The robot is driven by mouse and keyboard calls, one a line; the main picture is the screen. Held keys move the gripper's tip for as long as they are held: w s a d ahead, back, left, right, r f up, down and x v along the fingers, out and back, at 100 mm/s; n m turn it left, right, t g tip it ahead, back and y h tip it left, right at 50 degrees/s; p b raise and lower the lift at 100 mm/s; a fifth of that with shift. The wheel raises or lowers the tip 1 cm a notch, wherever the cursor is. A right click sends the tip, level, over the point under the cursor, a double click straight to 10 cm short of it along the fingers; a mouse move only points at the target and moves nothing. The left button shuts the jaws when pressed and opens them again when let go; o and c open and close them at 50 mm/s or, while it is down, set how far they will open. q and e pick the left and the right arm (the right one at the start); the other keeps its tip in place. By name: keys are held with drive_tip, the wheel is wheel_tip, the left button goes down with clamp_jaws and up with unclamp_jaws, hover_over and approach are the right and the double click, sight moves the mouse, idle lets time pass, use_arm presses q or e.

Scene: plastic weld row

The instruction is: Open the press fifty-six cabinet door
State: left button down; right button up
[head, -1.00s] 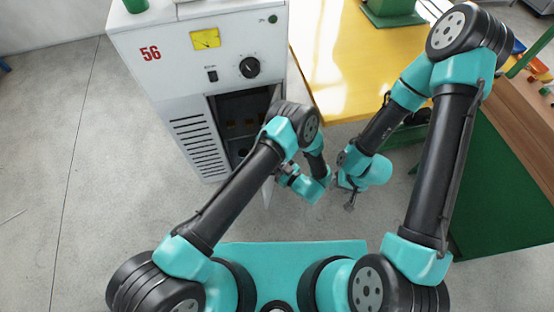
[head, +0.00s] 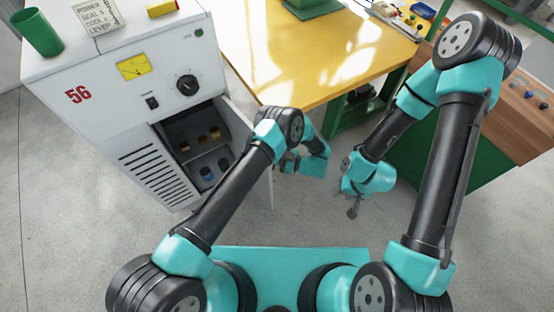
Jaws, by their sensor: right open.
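The press cabinet (head: 105,122) is a white box marked with a red 56, at the left in the head view. Its grey-white door (head: 264,186) stands open, swung out at the right side of the opening. My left arm crosses in front of part of the door. My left gripper (head: 287,165) is by the door's right side; its fingers are too small and hidden to tell their state or contact. My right gripper (head: 352,211) is open and empty, hanging above the floor, right of the door and apart from it.
A yellow-topped table (head: 300,70) lies behind my arms. Floor is clear at the lower left.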

idle(0.3)
use_arm(q)
drive_tip(key=c, duration=1.2)
unclamp_jaws()
drive_tip(key=shift+o, duration=0.2)
drive_tip(key=v, duration=1.2)
drive_tip(key=shift+w, duration=0.1)
